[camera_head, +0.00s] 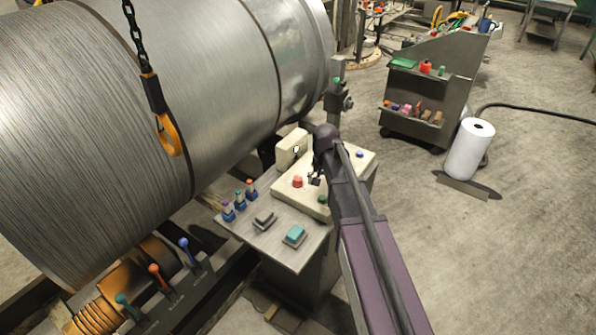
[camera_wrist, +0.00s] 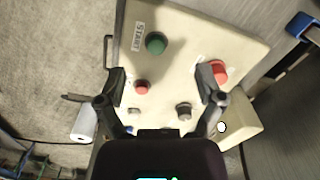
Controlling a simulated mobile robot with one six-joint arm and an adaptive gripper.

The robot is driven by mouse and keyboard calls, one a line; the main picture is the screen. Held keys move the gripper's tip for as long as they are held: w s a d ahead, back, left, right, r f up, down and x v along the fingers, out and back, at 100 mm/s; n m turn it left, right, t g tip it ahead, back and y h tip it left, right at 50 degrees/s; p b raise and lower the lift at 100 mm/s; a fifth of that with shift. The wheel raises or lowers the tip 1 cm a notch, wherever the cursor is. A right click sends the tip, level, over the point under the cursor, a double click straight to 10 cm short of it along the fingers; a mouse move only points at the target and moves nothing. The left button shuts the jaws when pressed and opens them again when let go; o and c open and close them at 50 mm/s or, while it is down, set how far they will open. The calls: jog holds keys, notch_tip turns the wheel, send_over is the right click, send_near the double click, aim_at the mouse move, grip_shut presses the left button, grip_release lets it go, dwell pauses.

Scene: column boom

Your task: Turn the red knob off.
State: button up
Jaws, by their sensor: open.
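A cream control panel (camera_head: 292,201) carries a large red knob (camera_head: 298,181), which also shows in the wrist view (camera_wrist: 219,70) beside the right finger. A smaller red knob (camera_wrist: 142,87) sits between the fingers, nearer the left one; my arm hides it in the head view. I cannot tell the turned position of either. My gripper (camera_wrist: 162,78) is open and empty above the panel. In the head view my gripper (camera_head: 315,178) is small and partly hidden by my arm.
Levers (camera_head: 160,270), a large drum (camera_head: 110,100) and a hanging hook (camera_head: 168,135) stand left.

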notch_tip(320, 180, up, 5)
jog(key=m+p, duration=0.2)
jog(key=p, duration=0.1)
send_over(298, 178)
jog(key=d, duration=0.1)
jog(key=shift+s+a+f, duration=0.1)
jog(key=shift+s+a, duration=0.05)
jog(key=shift+a, duration=0.15)
jog(key=shift+f, duration=0.2)
jog(key=f+b, duration=1.3)
jog(key=shift+a+f, duration=0.2)
jog(key=c, duration=1.2)
